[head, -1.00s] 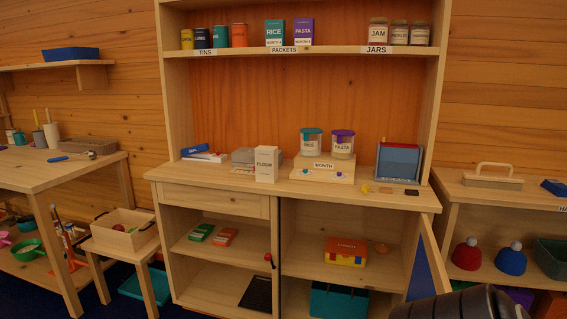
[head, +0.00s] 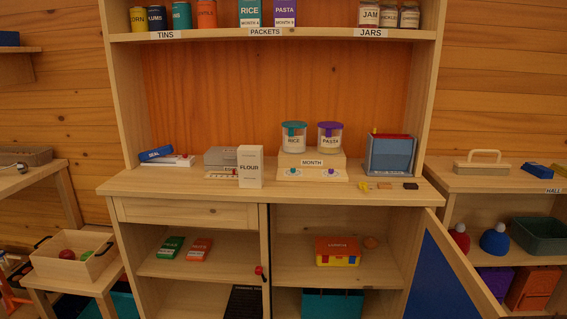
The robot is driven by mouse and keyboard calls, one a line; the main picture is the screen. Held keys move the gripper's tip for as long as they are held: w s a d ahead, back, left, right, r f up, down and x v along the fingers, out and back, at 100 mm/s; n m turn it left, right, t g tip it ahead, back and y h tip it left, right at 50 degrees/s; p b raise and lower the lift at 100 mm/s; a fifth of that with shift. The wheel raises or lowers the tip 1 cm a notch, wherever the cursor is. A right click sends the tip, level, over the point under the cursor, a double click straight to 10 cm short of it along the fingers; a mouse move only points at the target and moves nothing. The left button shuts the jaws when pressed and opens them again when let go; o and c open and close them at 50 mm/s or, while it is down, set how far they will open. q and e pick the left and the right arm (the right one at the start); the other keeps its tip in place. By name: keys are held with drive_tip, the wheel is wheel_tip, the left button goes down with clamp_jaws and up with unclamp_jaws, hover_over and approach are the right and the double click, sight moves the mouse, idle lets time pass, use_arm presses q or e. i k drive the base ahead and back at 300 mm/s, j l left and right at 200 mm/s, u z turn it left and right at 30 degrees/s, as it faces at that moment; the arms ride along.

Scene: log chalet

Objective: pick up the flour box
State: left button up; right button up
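The flour box (head: 250,168) is a white upright carton with the word FLOUR on its front. It stands on the cabinet's wooden counter (head: 215,190), left of centre and near the front edge. A grey object (head: 219,157) stands close behind it on the left. A small white strip with red marks (head: 221,175) lies beside its lower left. Neither of my grippers shows in the head view.
The wooden MONTH stand (head: 312,174) holds the rice jar (head: 294,138) and pasta jar (head: 330,137), right of the box. A blue-grey bin (head: 391,155) stands further right. The lower right cabinet door (head: 447,275) hangs open toward me. A shelf (head: 270,36) runs above.

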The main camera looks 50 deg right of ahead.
sight(250, 164)
drive_tip(key=i+z, duration=0.2)
drive_tip(key=z, duration=0.15)
drive_tip(key=i+z, duration=0.45)
drive_tip(key=z, duration=0.25)
